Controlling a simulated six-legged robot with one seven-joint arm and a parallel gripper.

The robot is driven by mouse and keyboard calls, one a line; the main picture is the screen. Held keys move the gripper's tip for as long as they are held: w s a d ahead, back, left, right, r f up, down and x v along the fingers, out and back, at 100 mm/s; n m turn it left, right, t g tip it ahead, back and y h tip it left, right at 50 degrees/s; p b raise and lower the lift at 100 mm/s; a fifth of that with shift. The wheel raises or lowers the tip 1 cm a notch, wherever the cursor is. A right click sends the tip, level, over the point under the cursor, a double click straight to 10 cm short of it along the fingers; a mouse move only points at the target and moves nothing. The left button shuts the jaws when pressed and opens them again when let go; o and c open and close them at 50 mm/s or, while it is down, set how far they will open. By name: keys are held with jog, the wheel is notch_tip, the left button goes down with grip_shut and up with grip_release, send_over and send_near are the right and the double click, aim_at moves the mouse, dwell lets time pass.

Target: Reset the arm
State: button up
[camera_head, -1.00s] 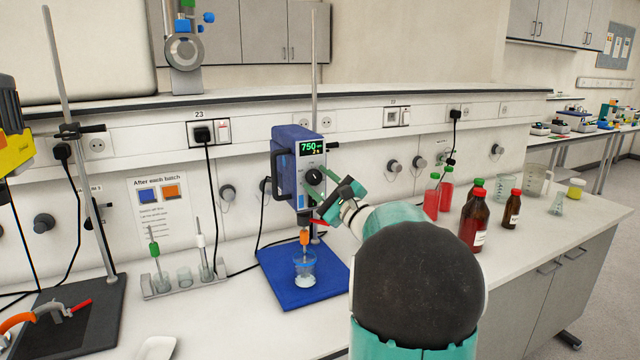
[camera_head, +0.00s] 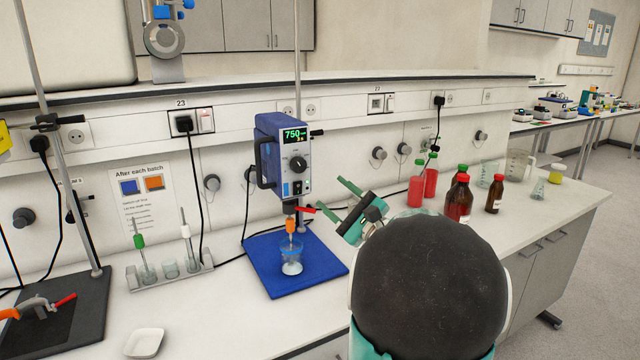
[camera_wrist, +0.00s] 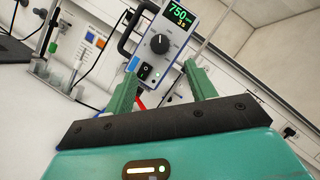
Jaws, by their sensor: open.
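My gripper (camera_head: 347,197) is open and empty, held above the bench to the right of the blue stirrer (camera_head: 283,160). In the wrist view my gripper (camera_wrist: 160,88) shows two green fingers spread apart, with the stirrer (camera_wrist: 158,50) beyond them, its display reading 750. In the head view an orange-topped shaft (camera_head: 291,226) hangs under the stirrer into a small clear beaker (camera_head: 291,260) on the blue base plate (camera_head: 272,284). My dark arm link covers part of the bench at lower right.
Red-filled bottles (camera_head: 416,190) and brown bottles (camera_head: 458,200) stand to the right of my gripper. A rack with stirring tools (camera_head: 172,278) and a white dish (camera_head: 144,343) are at left. A black stand base (camera_head: 75,315) lies further left. The bench front is mostly clear.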

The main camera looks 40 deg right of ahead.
jog(key=v, duration=0.2)
jog(key=shift+s+f, duration=0.1)
jog(key=shift+s, duration=0.15)
dwell(0.4)
jog(key=a+f+n+g+y, duration=0.3)
jog(key=a+n+g+y, duration=0.25)
jog(key=a, duration=0.95)
jog(key=a+f+n+g+y, duration=0.35)
jog(key=a+n+g, duration=0.3)
jog(key=a, duration=0.85)
jog(key=s+a+f+n+g+h, duration=0.4)
jog(key=s+a+n+h, duration=0.3)
jog(key=n, duration=0.7)
jog(key=s+f+h, duration=0.1)
jog(key=s+h, duration=0.1)
jog(key=s, duration=0.2)
jog(key=shift+s+a+f, duration=0.15)
jog(key=shift+s, duration=0.15)
